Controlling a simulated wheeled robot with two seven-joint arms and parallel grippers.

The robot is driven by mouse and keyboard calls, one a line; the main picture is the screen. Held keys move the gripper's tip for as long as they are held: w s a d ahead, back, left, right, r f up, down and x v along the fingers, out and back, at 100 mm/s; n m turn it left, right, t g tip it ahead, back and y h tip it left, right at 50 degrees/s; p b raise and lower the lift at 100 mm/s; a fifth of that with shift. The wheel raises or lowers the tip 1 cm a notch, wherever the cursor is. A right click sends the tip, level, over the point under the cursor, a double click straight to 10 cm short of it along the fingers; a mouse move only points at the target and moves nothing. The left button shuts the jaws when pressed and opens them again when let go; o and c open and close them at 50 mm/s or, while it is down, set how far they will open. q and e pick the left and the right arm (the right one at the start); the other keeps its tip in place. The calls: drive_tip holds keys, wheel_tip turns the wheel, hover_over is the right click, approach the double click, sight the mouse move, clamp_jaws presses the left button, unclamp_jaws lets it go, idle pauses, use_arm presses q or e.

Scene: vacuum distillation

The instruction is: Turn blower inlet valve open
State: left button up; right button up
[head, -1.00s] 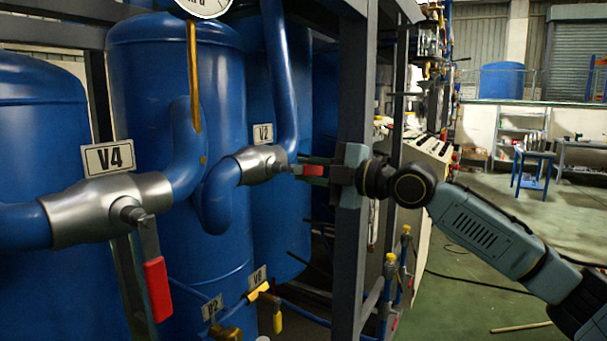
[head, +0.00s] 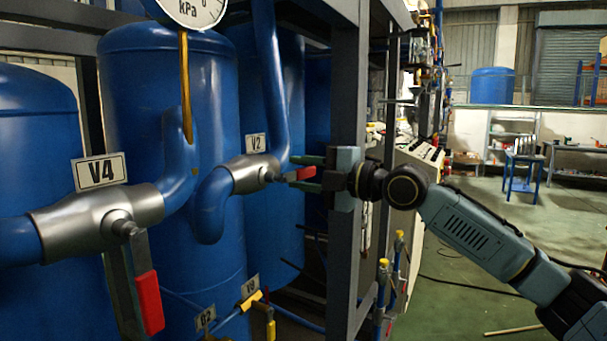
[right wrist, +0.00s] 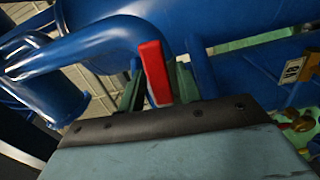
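A silver valve labelled V2 (head: 250,173) sits on the blue pipe in the middle of the head view. Its red-gripped lever (head: 301,174) points sideways to the right. My right gripper (head: 308,174) is open, with one finger above and one below the red grip. In the right wrist view the red grip (right wrist: 155,72) stands between the two green fingers, closer to the right one. A gap shows on the left side. A larger valve labelled V4 (head: 98,215) is at the left, its red lever (head: 149,300) hanging down. No label names the blower inlet. My left gripper is not in view.
A grey frame post (head: 346,240) stands right beside my right gripper. Blue tanks (head: 170,90) stand behind the valves, with a pressure gauge (head: 192,10) above. A yellow-handled valve (head: 250,299) is lower down. Open green floor lies at the right.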

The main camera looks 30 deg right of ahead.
drive_tip(key=shift+o, duration=0.5)
drive_tip(key=shift+s+d+f, duration=0.1)
drive_tip(key=shift+s+d, duration=0.05)
drive_tip(key=shift+s, duration=0.05)
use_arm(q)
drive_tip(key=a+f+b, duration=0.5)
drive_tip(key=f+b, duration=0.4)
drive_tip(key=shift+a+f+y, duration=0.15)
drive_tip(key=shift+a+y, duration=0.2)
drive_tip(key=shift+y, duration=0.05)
use_arm(e)
drive_tip(key=v, duration=1.3)
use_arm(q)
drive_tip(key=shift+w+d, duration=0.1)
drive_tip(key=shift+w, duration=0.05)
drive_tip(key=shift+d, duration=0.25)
